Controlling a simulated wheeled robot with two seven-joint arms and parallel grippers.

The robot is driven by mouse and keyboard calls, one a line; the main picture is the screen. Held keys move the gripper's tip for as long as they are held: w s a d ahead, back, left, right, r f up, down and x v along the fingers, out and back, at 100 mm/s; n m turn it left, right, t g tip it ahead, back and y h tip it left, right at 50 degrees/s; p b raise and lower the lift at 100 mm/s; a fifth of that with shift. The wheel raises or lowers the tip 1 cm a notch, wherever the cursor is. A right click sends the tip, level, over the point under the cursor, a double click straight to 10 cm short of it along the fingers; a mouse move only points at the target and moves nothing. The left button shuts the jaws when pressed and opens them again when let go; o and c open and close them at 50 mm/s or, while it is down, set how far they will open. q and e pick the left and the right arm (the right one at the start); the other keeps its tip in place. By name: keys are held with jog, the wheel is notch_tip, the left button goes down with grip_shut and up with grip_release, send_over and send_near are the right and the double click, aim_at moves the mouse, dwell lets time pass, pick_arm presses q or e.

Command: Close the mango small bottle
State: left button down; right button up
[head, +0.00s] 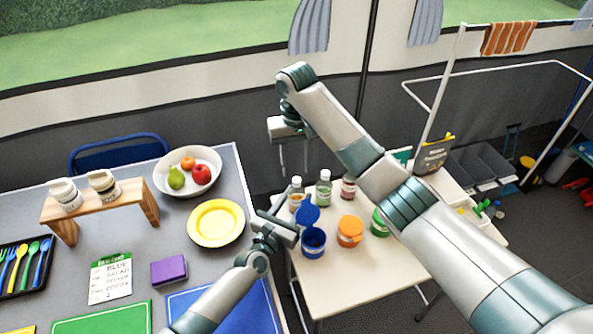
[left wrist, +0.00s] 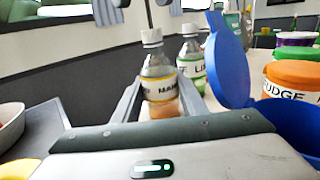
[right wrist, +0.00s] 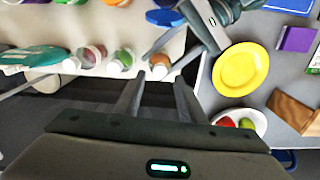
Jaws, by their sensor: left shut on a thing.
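The mango small bottle (head: 296,194) stands on the beige table's left edge. It is clear with an orange lower part and a yellow-edged label. In the left wrist view, the bottle (left wrist: 160,88) is upright between my left fingers, with a white cap (left wrist: 152,37) on its top; I cannot tell how tight the cap is. My left gripper (head: 287,218) is shut on the bottle from the near side. My right gripper (head: 294,168) hangs above the bottle, pointing down. In the right wrist view its fingers (right wrist: 160,84) are apart and empty, with the bottle beyond them.
A green-labelled bottle (head: 324,190) and a red one (head: 348,188) stand to the right. A blue jar (head: 313,243) with its lid raised, an orange-lidded jar (head: 350,232) and a green-lidded jar (head: 380,222) are in front. A yellow plate (head: 216,223) lies left, across a gap.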

aim_at(297, 179)
jog(key=shift+r, duration=0.35)
jog(key=shift+c, duration=0.2)
jog(key=n, duration=0.1)
jog(key=r+n, duration=0.1)
jog(key=shift+w+a+r+n, duration=0.1)
jog(key=shift+w+a+n, duration=0.15)
jog(key=shift+a+n, duration=0.05)
notch_tip(297, 179, up, 2)
jog(key=n, duration=0.7)
jog(key=shift+a+n, duration=0.15)
jog(key=shift+n, duration=0.25)
jog(key=n, duration=0.2)
jog(key=d+n, duration=0.1)
jog(key=n, duration=0.1)
jog(key=shift+s+r, duration=0.1)
jog(key=shift+s, duration=0.2)
jog(key=shift+f, duration=4)
